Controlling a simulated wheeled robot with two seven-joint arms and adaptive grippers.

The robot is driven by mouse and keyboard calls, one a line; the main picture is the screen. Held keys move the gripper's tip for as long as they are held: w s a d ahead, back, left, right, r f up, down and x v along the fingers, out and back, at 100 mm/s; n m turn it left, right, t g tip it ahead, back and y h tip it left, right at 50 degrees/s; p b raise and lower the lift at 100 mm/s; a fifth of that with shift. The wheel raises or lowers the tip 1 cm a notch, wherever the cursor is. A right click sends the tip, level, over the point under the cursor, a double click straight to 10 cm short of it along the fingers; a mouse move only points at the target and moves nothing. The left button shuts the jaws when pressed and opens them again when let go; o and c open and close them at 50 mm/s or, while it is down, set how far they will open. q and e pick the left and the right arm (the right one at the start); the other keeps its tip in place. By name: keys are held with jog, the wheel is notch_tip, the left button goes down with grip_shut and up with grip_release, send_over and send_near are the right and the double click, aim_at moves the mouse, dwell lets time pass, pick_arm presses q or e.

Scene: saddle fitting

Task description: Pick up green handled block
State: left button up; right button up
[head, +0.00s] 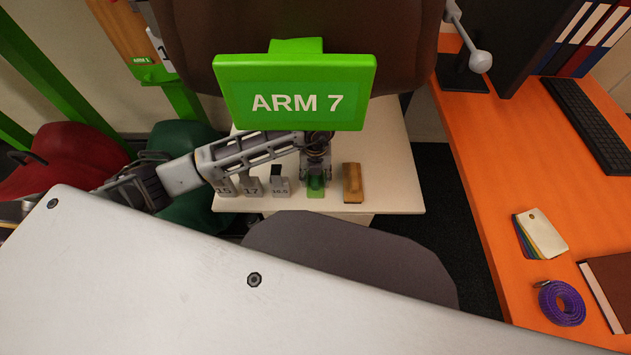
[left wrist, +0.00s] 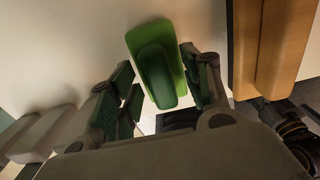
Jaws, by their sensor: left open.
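The green handled block (head: 316,187) stands on a small cream table, among a row of blocks. In the left wrist view the green block (left wrist: 157,66) lies between and a little beyond my fingers, with its raised handle facing the camera. My left gripper (head: 316,172) is open and points down over the block. In the left wrist view its two fingers (left wrist: 160,92) stand on either side of the block; the right finger is very close to it, and I cannot tell if it touches. The gripper hides part of the block in the head view. My right gripper is not in view.
A wooden brush-like block (head: 353,183) stands just right of the green one. Grey numbered blocks (head: 252,186) stand to the left. The cream table (head: 400,190) is clear at its right end. A green "ARM 7" sign (head: 296,92) overhangs the back. An orange desk (head: 480,190) is at right.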

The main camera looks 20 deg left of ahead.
pick_arm(q)
jog(key=shift+c, duration=0.2)
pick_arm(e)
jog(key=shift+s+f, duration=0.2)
pick_arm(q)
jog(key=shift+c, duration=1.3)
grip_shut()
jog(key=shift+r, duration=0.5)
notch_tip(320, 180, up, 9)
jog(key=shift+r+p, duration=0.1)
jog(key=shift+p, duration=0.75)
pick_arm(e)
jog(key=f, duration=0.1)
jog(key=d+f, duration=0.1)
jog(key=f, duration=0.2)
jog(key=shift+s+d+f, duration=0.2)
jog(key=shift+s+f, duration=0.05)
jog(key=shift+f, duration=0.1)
